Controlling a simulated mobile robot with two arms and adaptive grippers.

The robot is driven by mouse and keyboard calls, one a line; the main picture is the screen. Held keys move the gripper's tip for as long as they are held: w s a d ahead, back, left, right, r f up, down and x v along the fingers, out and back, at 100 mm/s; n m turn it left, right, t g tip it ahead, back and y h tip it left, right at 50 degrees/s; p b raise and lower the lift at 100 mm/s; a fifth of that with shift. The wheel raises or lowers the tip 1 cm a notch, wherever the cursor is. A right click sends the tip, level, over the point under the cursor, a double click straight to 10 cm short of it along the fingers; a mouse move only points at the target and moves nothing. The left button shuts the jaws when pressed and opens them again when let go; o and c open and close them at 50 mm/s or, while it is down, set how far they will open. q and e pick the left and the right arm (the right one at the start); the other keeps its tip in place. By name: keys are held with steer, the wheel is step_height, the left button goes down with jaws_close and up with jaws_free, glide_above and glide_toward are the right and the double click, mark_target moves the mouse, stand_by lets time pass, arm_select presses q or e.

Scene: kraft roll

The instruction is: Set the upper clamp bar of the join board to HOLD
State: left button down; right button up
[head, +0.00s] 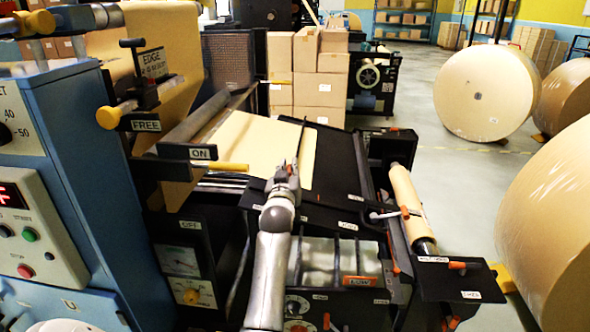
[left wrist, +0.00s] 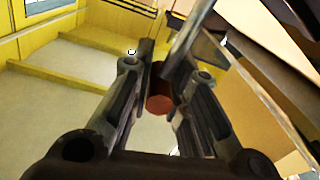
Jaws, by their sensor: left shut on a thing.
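The join board (head: 338,165) is a black sloping panel with a kraft sheet (head: 255,143) lying over its left part. My left gripper (head: 287,178) is at the board's lower left edge in the head view. In the left wrist view its two fingers (left wrist: 160,100) are closed around a reddish-orange handle end (left wrist: 159,104). A thin dark bar (head: 301,142) rises just beyond the gripper in the head view. I cannot tell which part is the upper clamp bar, and the small labels on the board are too blurred to read. My right gripper is not in view.
A yellow-ended lever (head: 232,167) sits near the ON label (head: 203,153), left of my gripper. Large paper rolls (head: 487,93) stand on the floor beyond. Boxes (head: 318,80) are stacked behind.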

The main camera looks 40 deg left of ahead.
arm_select(q)
steer(key=shift+s+f+n, duration=0.1)
steer(key=shift+f+n, duration=0.15)
steer(key=shift+n, duration=0.15)
steer(key=shift+a, duration=0.15)
steer(key=c, duration=1.5)
jaws_free()
steer(key=shift+r, duration=0.15)
steer(key=shift+o, duration=0.8)
steer(key=shift+r, duration=0.1)
steer(key=v, duration=0.7)
steer(key=shift+s, duration=0.3)
